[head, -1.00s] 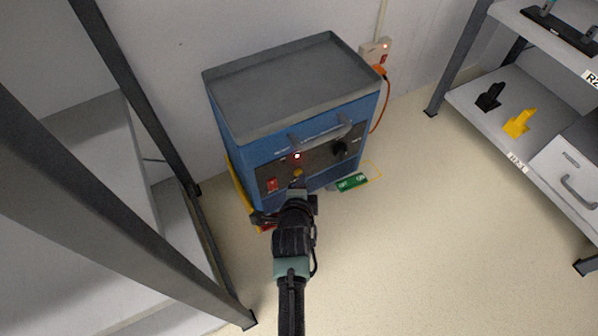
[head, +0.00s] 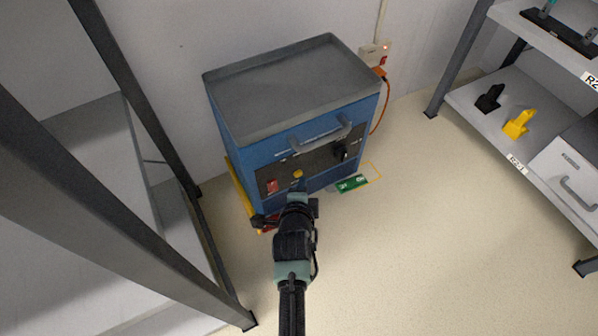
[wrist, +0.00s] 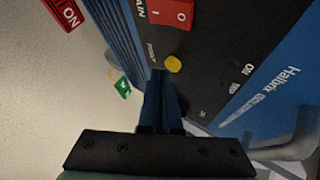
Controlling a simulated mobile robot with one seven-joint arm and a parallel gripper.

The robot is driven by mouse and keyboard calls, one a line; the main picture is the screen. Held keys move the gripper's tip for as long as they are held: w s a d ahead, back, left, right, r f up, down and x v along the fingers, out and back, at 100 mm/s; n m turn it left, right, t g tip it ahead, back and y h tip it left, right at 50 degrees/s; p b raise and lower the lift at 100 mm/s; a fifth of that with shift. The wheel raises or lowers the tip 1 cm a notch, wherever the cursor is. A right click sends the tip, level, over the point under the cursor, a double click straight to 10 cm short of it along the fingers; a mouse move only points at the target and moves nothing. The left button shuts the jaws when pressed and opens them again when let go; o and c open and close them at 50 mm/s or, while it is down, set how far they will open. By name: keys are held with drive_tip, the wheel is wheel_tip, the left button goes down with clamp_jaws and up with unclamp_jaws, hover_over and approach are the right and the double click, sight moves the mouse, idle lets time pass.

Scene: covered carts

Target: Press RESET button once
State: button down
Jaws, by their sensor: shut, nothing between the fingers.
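A blue cart (head: 228,160) with a grey top stands against the wall. Its dark front panel (head: 318,162) carries a round yellow button (head: 298,174), a red rocker switch (head: 272,186) and a black knob (head: 340,151). In the wrist view the yellow button (wrist: 173,64) is just right of my fingertips, and the switch (wrist: 172,12) marked O is above it. A small label beside the button is too blurred to read surely. My gripper (wrist: 159,74) is shut and empty, pointing at the panel close to the button. I cannot tell whether it touches.
A grey handle (head: 320,135) sticks out above the panel. A green tag (head: 352,183) lies by the cart's right foot. A wall socket (head: 376,53) feeds an orange cable. Shelving stands left and right (head: 515,165). The floor (head: 410,255) at front right is clear.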

drive_tip(key=shift+s+d, duration=0.2)
drive_tip(key=shift+s, duration=0.1)
drive_tip(key=s+d+p, duration=0.2)
drive_tip(key=s+p, duration=0.1)
drive_tip(key=s, duration=0.1)
drive_tip(key=shift+s+d, duration=0.1)
drive_tip(key=shift+d, duration=0.3)
idle(0.8)
